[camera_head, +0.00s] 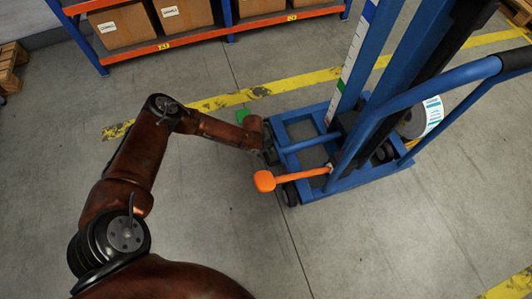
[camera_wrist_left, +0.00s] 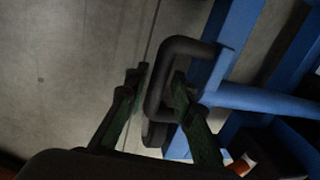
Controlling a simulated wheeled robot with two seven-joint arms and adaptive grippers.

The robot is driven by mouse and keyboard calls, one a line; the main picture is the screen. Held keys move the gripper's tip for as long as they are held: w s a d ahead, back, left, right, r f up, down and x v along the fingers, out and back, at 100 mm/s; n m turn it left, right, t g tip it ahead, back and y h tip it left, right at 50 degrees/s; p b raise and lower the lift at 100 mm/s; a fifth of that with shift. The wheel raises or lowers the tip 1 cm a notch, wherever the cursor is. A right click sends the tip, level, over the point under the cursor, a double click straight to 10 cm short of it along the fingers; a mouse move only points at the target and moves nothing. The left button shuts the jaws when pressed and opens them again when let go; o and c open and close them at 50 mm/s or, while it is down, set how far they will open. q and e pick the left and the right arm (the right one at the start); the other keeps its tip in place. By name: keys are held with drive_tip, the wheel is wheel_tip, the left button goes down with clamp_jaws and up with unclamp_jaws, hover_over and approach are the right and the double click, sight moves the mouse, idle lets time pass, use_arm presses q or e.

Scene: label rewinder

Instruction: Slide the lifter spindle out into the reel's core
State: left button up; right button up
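The blue lifter (camera_head: 345,183) stands at the right of the head view, with its mast and push handle rising toward the upper right. My left gripper (camera_head: 268,151) is low at the lifter's left side. In the left wrist view the open fingers of my left gripper (camera_wrist_left: 160,88) stand on either side of a black U-shaped handle (camera_wrist_left: 155,100) fixed to the blue frame, with slight gaps. A reel with a white and blue label face (camera_head: 432,115) shows partly behind the mast. I cannot make out the spindle or its position in the core. My right gripper is out of view.
An orange-ended lever (camera_head: 264,181) sticks out left from the lifter. A blue and orange rack (camera_head: 190,38) with cardboard boxes (camera_head: 123,24) stands at the back. A yellow floor line (camera_head: 215,102) runs behind the lifter. The grey floor in front is clear.

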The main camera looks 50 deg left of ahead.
use_arm(q)
drive_tip(key=shift+c, duration=0.6)
clamp_jaws()
drive_tip(key=shift+r, duration=0.1)
